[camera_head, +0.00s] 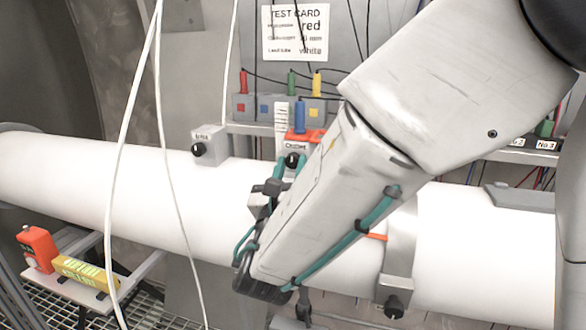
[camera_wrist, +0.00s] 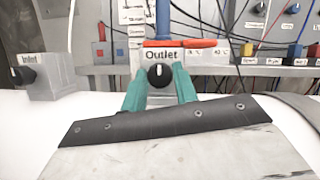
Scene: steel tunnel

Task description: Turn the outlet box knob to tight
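The outlet box (camera_wrist: 160,56) is labelled "Outlet" and sits on the large white pipe; its upper part also shows in the head view (camera_head: 295,146). Its black round knob (camera_wrist: 160,75) has a white pointer mark that points about straight up. My gripper (camera_wrist: 160,84) has two teal fingers, one on each side of the knob's lower part, with a gap between them. I cannot tell whether the fingers touch the knob. In the head view my gripper (camera_head: 290,165) reaches the box from the front, and my arm hides the box's lower right side.
The inlet box (camera_head: 212,146) with its black knob stands left on the white pipe (camera_head: 100,180). Behind are an orange device (camera_wrist: 190,43), coloured plugs and a test card (camera_head: 296,32). White cables (camera_head: 116,160) hang at left. A pipe clamp (camera_head: 399,250) is at right.

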